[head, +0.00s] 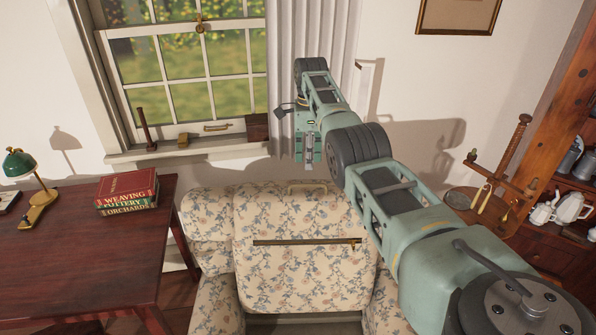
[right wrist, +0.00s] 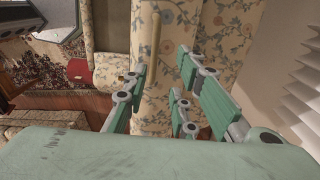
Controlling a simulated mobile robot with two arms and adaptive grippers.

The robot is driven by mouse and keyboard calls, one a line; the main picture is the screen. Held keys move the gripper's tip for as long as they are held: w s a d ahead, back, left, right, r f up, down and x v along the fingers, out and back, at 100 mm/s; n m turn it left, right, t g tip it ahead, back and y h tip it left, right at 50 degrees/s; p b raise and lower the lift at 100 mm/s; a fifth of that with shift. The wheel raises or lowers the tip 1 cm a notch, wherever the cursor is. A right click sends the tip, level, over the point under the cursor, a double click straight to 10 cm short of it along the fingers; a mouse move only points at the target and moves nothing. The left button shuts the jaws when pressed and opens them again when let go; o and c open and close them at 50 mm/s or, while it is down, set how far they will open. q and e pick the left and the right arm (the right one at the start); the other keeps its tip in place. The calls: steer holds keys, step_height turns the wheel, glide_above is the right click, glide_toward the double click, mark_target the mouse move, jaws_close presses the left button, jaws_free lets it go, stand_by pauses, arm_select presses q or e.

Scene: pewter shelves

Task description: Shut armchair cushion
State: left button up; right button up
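The armchair cushion (head: 300,270) is floral and stands raised against the armchair (head: 208,213), with a dark zip across it and a pale loop handle (head: 308,188) on its top edge. A grey strip shows below it. My right gripper (head: 310,168) hangs just above the handle, apart from it as far as I can tell. In the right wrist view its green-padded fingers (right wrist: 165,88) are spread, with floral fabric (right wrist: 165,115) behind and a pale bar, seemingly the handle (right wrist: 153,38), beyond them. My left gripper is in neither view.
A dark red desk (head: 80,255) with books (head: 127,192) and a green lamp (head: 20,163) stands at left. A window sill (head: 195,150) is behind. A wooden shelf (head: 560,190) with pewter jugs (head: 572,207) is at right.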

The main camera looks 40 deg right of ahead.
mark_target(313, 186)
steer(key=s+f, duration=0.1)
steer(key=s+f+p, duration=0.1)
steer(key=shift+s+f, duration=0.2)
steer(key=shift+f, duration=0.15)
step_height(313, 186, down, 2)
steer(key=shift+f, duration=0.2)
steer(key=shift+w+f, duration=0.4)
steer(key=shift+f, duration=0.4)
steer(key=shift+s, duration=0.1)
steer(key=shift+r, duration=0.1)
jaws_close()
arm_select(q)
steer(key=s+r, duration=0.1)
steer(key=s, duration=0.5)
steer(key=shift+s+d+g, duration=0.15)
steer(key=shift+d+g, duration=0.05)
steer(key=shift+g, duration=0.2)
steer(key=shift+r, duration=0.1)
